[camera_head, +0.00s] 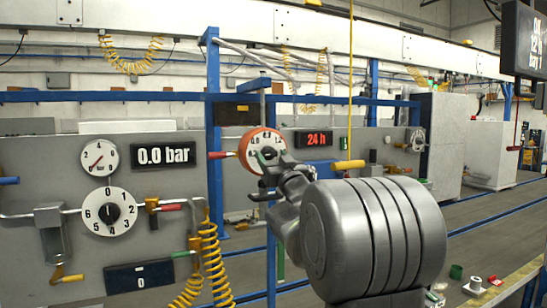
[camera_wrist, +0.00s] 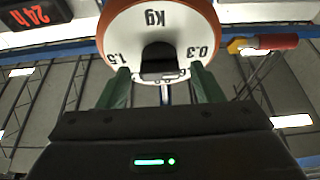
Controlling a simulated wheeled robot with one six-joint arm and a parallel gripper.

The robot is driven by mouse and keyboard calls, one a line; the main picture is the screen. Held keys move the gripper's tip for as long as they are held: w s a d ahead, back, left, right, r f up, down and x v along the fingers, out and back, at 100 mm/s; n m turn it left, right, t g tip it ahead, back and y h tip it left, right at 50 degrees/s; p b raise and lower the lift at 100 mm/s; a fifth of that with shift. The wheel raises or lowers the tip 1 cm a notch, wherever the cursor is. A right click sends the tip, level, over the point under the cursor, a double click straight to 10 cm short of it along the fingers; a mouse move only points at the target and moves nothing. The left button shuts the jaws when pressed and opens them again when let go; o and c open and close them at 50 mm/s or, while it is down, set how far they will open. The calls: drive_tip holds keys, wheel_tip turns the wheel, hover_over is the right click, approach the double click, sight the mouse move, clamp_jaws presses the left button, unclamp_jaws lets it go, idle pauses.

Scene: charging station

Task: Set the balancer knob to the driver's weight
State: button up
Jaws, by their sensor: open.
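The balancer dial (camera_head: 250,143) is a white round face with an orange rim, behind my gripper in the head view. In the wrist view the dial (camera_wrist: 120,35) appears upside down, with "kg", 0.3 and 1.5 readable. Its dark knob (camera_wrist: 158,58) stands out at the centre. My gripper (camera_wrist: 162,80) is open, with a green finger on each side of the knob's lower part. I cannot tell whether either finger touches it. In the head view my gripper (camera_head: 268,157) covers the dial's lower right, and the knob's setting is unclear. No driver is identifiable.
A grey panel on the left carries a pressure dial (camera_head: 99,158), a "0.0 bar" display (camera_head: 163,156) and a numbered dial (camera_head: 109,212). A red "24 h" display (camera_head: 314,139) is right of the balancer. A blue post (camera_head: 213,120) and yellow handle (camera_head: 348,165) are nearby.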

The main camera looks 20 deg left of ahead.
drive_tip(key=shift+c, duration=0.2)
drive_tip(key=c, duration=1)
drive_tip(key=shift+o, duration=0.2)
